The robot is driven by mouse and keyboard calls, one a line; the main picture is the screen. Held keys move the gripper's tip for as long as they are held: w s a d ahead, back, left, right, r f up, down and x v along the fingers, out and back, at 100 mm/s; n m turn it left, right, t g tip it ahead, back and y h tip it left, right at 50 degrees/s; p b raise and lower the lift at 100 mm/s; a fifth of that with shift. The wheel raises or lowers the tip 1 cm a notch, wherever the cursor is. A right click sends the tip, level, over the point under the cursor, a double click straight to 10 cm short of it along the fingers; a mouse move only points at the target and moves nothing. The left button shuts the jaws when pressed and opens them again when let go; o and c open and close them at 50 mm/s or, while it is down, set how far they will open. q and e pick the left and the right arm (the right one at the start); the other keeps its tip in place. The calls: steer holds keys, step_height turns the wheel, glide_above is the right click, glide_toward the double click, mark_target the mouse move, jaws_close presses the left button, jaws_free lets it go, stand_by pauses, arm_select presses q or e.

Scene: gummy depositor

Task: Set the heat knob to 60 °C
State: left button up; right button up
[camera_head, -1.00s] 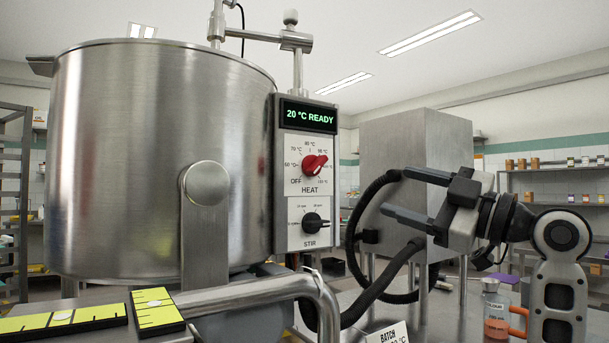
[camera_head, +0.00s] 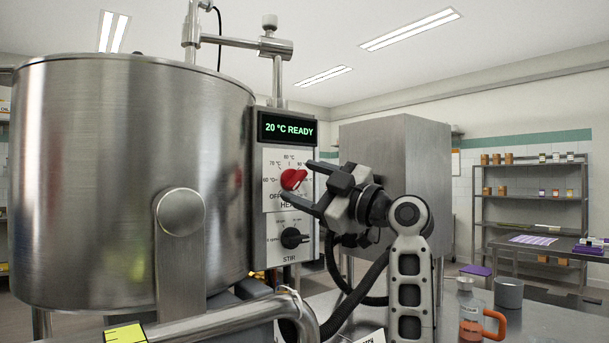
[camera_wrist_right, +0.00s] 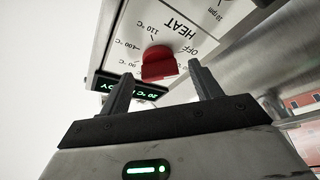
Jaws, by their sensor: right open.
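The red heat knob (camera_head: 292,179) sits on the white panel of the control box, below a display (camera_head: 287,128) that reads 20 °C READY. The scale around the knob runs from OFF through 60, 70 and 80 °C and up. My right gripper (camera_head: 310,180) is open just in front of the knob, to its right. In the right wrist view the knob (camera_wrist_right: 158,64) stands beyond and between the two open fingertips (camera_wrist_right: 160,75), apart from them. I cannot tell exactly which mark the knob points at. My left gripper is not in view.
The black stir knob (camera_head: 292,238) is just below. The big steel kettle (camera_head: 110,170) stands to the left, with a bent pipe (camera_head: 215,318) in front. A steel cabinet (camera_head: 400,160) is behind my right arm. A jug with an orange handle (camera_head: 471,318) and a grey cup (camera_head: 509,292) stand at right.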

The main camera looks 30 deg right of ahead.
steer(key=shift+w+a+r, duration=0.1)
steer(key=shift+w+a, duration=0.05)
steer(key=shift+w, duration=0.2)
steer(key=c, duration=1)
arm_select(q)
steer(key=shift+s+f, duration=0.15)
arm_select(e)
steer(key=shift+m, duration=0.3)
